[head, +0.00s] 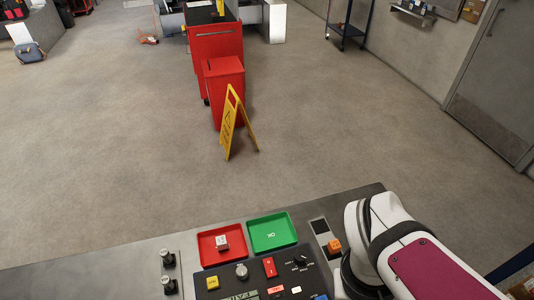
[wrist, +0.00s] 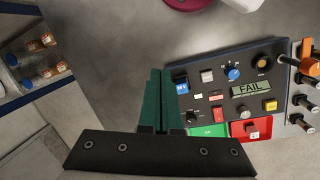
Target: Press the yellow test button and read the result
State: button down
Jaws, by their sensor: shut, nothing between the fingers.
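The yellow button (head: 212,283) sits on the dark control panel (head: 225,283), near the red tray; it also shows in the wrist view (wrist: 270,105). The panel's display (wrist: 251,89) reads FAIL in the wrist view. In the head view it is partly cut off at the bottom edge. My gripper (wrist: 160,72) has its green fingers shut and empty. In the wrist view they are left of the panel, apart from the yellow button across its width. My gripper is out of the head view; only my white arm shows at the lower right.
A red tray (head: 207,256) holds a small pale block with a red top (head: 221,242). Beside it is an empty green tray (head: 270,233) marked OK. An orange block (head: 334,246) lies right of them. Upright terminals (head: 168,258) stand left. Other knobs and switches crowd the panel.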

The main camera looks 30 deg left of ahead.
jog(key=w+a+f+n+t+h, duration=0.1)
jog(key=w+a+f+n+t, duration=0.15)
jog(key=a+n, duration=0.5)
jog(key=w+a+f+n+t+h, duration=0.1)
jog(key=a+f+n+t, duration=0.15)
jog(key=a+n, duration=0.55)
jog(key=s+a+n+t+y, duration=0.1)
jog(key=s+a+n+t, duration=0.1)
jog(key=a, duration=0.5)
jog(key=s+a+n+t+y, duration=0.2)
jog(key=s+a+n, duration=0.1)
jog(key=a, duration=0.4)
jog(key=shift+s+r+t, duration=0.15)
jog(key=shift+s+t, duration=0.15)
jog(key=shift+s, duration=0.6)
jog(key=shift+n, duration=0.25)
